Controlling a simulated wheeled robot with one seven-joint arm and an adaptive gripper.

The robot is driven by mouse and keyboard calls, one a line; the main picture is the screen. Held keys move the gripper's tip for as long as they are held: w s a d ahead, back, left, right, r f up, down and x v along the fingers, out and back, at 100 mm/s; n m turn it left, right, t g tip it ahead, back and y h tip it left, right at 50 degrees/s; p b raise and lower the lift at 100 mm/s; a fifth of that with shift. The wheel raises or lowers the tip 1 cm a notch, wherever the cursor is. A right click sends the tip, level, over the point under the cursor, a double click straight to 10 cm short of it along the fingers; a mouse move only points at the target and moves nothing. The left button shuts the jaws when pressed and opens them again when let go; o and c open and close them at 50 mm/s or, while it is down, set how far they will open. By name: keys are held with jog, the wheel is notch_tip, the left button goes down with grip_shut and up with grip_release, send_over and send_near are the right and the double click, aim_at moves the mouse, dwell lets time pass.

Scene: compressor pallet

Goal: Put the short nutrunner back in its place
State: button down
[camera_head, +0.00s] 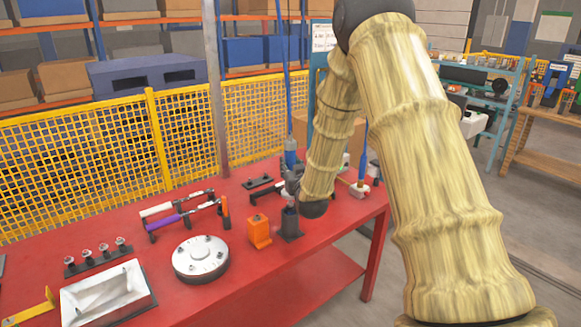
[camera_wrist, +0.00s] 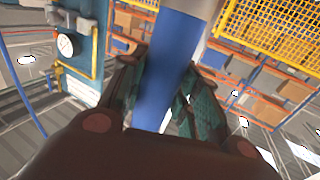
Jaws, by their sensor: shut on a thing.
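My gripper (camera_wrist: 160,100) is shut on a blue cylindrical body with a grey upper part, which I take to be the short nutrunner (camera_wrist: 168,65). It stands nearly upright between the two fingers in the wrist view. In the head view my gripper (camera_head: 291,186) is small and partly hidden by my wrist, above a dark upright holder (camera_head: 290,228) on the red table (camera_head: 240,275). A little blue shows at the holder's top. I cannot tell whether the tool is seated in it. The tool's lower end is hidden.
An orange block (camera_head: 259,231) stands just left of the dark holder. A round metal flange (camera_head: 201,258), a white tray (camera_head: 105,295) and a rack with a purple-handled tool (camera_head: 180,218) lie further left. A blue hanging tool (camera_head: 290,150) is close behind my gripper.

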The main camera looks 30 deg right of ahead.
jog(key=shift+f+b, duration=2.3)
jog(key=shift+f, duration=1)
dwell(1.9)
jog(key=c, duration=1)
grip_release()
jog(key=shift+o, duration=0.2)
jog(key=shift+f, duration=0.15)
jog(key=v, duration=1.2)
